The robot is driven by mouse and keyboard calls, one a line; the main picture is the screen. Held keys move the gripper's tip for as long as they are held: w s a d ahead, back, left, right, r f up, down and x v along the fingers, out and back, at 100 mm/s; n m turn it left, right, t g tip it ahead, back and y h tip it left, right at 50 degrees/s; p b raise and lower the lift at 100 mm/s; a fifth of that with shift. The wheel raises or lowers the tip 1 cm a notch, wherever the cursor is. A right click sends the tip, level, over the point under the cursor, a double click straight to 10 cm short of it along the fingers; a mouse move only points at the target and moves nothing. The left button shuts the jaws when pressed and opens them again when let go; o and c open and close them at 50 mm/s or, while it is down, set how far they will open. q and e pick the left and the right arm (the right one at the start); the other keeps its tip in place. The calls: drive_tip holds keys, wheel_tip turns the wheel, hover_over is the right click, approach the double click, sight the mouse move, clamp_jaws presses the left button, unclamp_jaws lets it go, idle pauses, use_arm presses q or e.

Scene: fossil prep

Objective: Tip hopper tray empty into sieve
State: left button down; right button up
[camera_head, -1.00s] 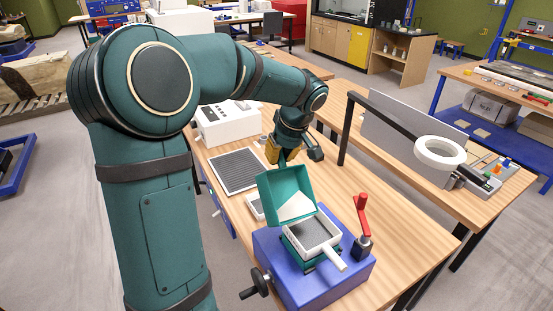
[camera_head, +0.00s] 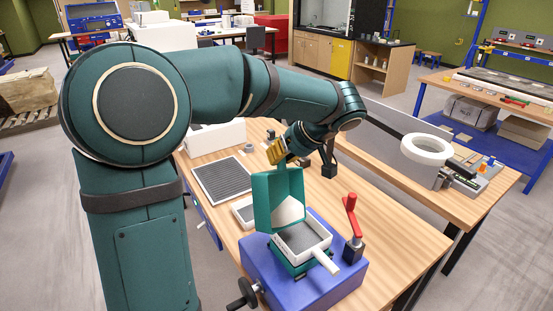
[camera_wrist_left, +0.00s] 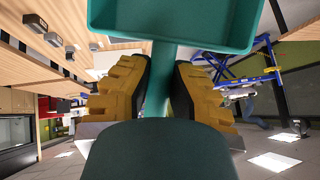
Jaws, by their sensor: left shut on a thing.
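The teal hopper tray (camera_head: 266,205) is tipped steeply, nearly on end, its open side facing the sieve. A pale patch (camera_head: 288,212) shows at its lower part; I cannot tell whether it is loose material. My left gripper (camera_head: 277,153) is above the tray. In the left wrist view its yellow fingers (camera_wrist_left: 160,80) are shut on the tray's teal handle, with the tray (camera_wrist_left: 180,30) beyond. The white-framed sieve (camera_head: 324,240) with a grey inside and a white handle (camera_head: 327,263) is right under the tray's low edge. My right gripper is not in view.
The sieve sits on a blue machine (camera_head: 292,287) with a red lever (camera_head: 351,216) at its right and a black knob (camera_head: 243,294) at its front left. A dark ribbed panel (camera_head: 225,177) lies behind left. The wooden table (camera_head: 400,232) is clear at right.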

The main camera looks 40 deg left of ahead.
use_arm(q)
drive_tip(key=w+d+f+y+b, duration=0.1)
drive_tip(key=d+y+b, duration=0.3)
drive_tip(key=d+y, duration=0.4)
drive_tip(key=shift+d+g+y, duration=0.4)
drive_tip(key=shift+d, duration=1.9)
drive_tip(key=shift+w+f, duration=0.1)
drive_tip(key=shift+f, duration=0.05)
idle(1.1)
